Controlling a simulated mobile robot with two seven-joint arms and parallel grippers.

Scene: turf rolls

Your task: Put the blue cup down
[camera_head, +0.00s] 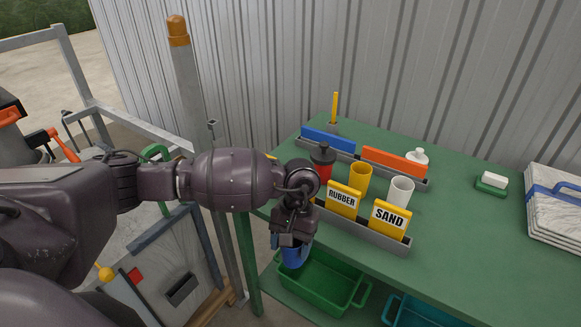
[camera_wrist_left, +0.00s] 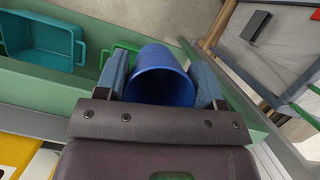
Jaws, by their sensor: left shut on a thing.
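The blue cup (camera_head: 294,257) is held between the fingers of my left gripper (camera_head: 290,241), which is shut on it. In the left wrist view the blue cup (camera_wrist_left: 162,75) sits between the two finger pads, and I look partly into its open mouth. In the head view the gripper and cup hang just off the front left edge of the green table (camera_head: 465,235), above or beside the green crate (camera_head: 318,284) on the lower shelf. No support touching the cup is visible. My right gripper is not in view.
On the table, a grey tray holds "RUBBER" (camera_head: 343,200) and "SAND" (camera_head: 389,217) signs. A yellow cup (camera_head: 360,178), white cup (camera_head: 400,191) and red bottle (camera_head: 322,168) stand behind them. A soap dish (camera_head: 491,187) is farther right. The front right tabletop is clear.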

